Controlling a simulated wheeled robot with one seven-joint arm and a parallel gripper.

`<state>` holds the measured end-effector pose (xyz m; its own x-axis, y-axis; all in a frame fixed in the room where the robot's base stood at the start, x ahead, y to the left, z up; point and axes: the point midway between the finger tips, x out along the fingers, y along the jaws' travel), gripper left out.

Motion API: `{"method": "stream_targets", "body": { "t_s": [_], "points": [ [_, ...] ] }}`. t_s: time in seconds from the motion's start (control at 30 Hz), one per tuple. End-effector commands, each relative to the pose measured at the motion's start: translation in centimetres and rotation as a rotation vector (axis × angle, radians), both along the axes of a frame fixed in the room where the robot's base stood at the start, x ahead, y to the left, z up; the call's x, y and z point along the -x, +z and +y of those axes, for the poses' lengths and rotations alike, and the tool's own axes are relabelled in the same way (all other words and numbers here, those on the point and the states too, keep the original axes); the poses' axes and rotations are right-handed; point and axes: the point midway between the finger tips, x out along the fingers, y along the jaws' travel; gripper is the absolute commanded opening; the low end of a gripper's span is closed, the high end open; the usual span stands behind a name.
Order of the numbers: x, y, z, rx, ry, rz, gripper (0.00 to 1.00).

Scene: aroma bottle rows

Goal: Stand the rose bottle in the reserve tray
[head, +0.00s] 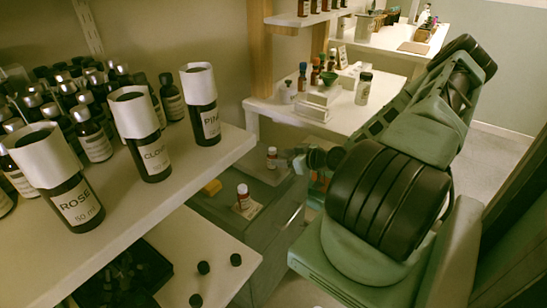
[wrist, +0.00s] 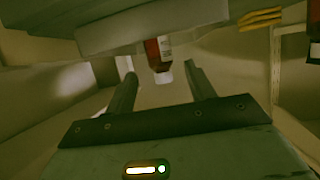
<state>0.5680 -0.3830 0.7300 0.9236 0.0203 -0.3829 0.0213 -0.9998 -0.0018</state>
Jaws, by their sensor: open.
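A dark bottle labelled ROSE (head: 72,203), with a white paper collar, stands at the front of the shelf on the left. Two small red-brown bottles with white caps stand lower down: a nearer bottle (head: 243,198) and a farther bottle (head: 271,158). Their labels are too small to read. My gripper (wrist: 160,71) is open and empty. In the wrist view a red-brown bottle (wrist: 154,54) with a white cap shows between and beyond the fingertips, looking upside down. Whether a finger touches it I cannot tell. I cannot tell which surface is the reserve tray.
Bottles labelled CLOVE (head: 150,157) and PINE (head: 206,122) stand along the shelf (head: 130,222), with many small bottles behind. A yellow block (head: 211,187) lies beside the lower bottles. A side table (head: 268,110) stands beyond.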

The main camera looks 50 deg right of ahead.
Motion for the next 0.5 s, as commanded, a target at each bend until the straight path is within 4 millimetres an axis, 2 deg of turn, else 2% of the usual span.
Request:
{"method": "stream_targets", "body": {
  "t_s": [0.1, 0.2, 0.5],
  "points": [
    [2.1, 0.9, -0.1, 0.002, -0.002, 0.001, 0.54],
    [3.2, 1.3, -0.2, 0.001, -0.002, 0.001, 0.54],
    [4.2, 1.7, -0.1, -0.001, 0.0, 0.0, 0.54]
  ]
}}
